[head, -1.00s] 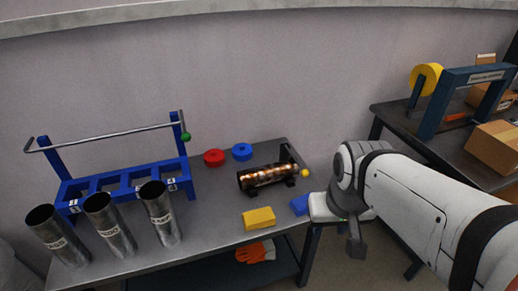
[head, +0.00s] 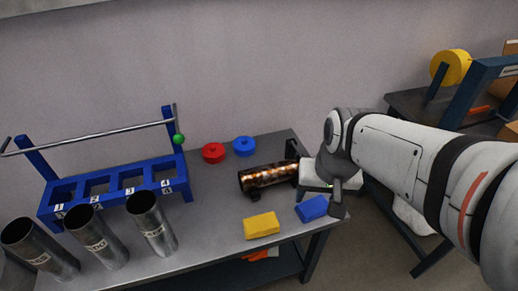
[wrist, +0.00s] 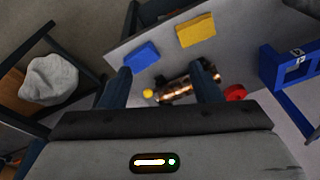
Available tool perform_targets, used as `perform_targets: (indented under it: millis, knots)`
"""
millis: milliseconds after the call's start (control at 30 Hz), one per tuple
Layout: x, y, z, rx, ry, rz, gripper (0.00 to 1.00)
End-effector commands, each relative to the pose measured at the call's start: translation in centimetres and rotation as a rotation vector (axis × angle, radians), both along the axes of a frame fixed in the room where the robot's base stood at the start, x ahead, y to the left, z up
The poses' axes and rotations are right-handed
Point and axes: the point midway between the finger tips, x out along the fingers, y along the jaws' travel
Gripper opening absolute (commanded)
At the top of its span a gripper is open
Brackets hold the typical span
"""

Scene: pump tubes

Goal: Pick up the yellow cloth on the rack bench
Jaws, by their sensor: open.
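The yellow cloth (head: 262,225), a folded block shape, lies flat near the front edge of the rack bench (head: 205,215). It also shows in the wrist view (wrist: 196,30), at the top, beyond my fingertips. A blue cloth (head: 312,208) lies right of it, near the bench's right corner; the wrist view shows it too (wrist: 141,55). My gripper (head: 337,205) is right of the blue cloth, at the bench's right end, apart from the yellow cloth. In the wrist view my gripper (wrist: 162,78) has its fingers spread and nothing between them is held.
A copper-coloured tube (head: 268,176) lies on a stand behind the cloths, with red (head: 213,153) and blue (head: 244,146) rings beyond. A blue rack (head: 115,190) with a rail and several steel tubes fills the left. A second bench (head: 410,115) stands at the right.

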Motion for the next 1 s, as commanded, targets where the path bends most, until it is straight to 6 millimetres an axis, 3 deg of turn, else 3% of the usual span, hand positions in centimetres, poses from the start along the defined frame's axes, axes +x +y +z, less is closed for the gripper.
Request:
perform_targets:
  millis: [333,500,700,1000]
  knots:
    - [6.9,5.3,-9.0,0.269,0.266,-0.572,0.86]
    - [9.2,7.0,-14.4,0.331,0.393,-0.884,0.87]
    - [10.5,8.0,-18.8,0.35,0.481,-1.134,0.87]
    - [10.7,9.0,-22.0,0.352,0.507,-1.216,0.87]
